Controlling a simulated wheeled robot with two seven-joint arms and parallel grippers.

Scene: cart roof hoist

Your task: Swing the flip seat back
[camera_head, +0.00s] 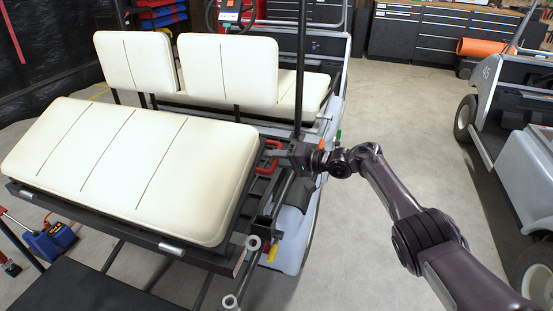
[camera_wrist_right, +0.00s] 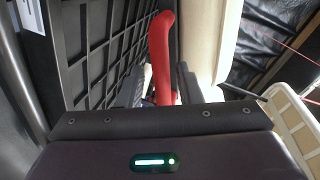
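The flip seat (camera_head: 128,165) is a cream padded cushion on a dark frame at the cart's rear, in the left half of the head view. It lies tilted, cushion side up. A red handle (camera_head: 270,156) sits at its right side, and it also shows in the right wrist view (camera_wrist_right: 161,55). My right gripper (camera_head: 283,154) reaches in from the right at this handle. In the wrist view its dark fingers stand close on both sides of the red bar with little gap, so it looks shut on it. My left gripper is in neither view.
Two cream backrests (camera_head: 228,69) and the cart's front bench stand behind the flip seat. A dark roof post (camera_head: 300,65) rises near my right gripper. A second cart (camera_head: 510,110) is at the right. The floor (camera_head: 400,120) between the carts is clear. A blue tool (camera_head: 50,240) stands at the left.

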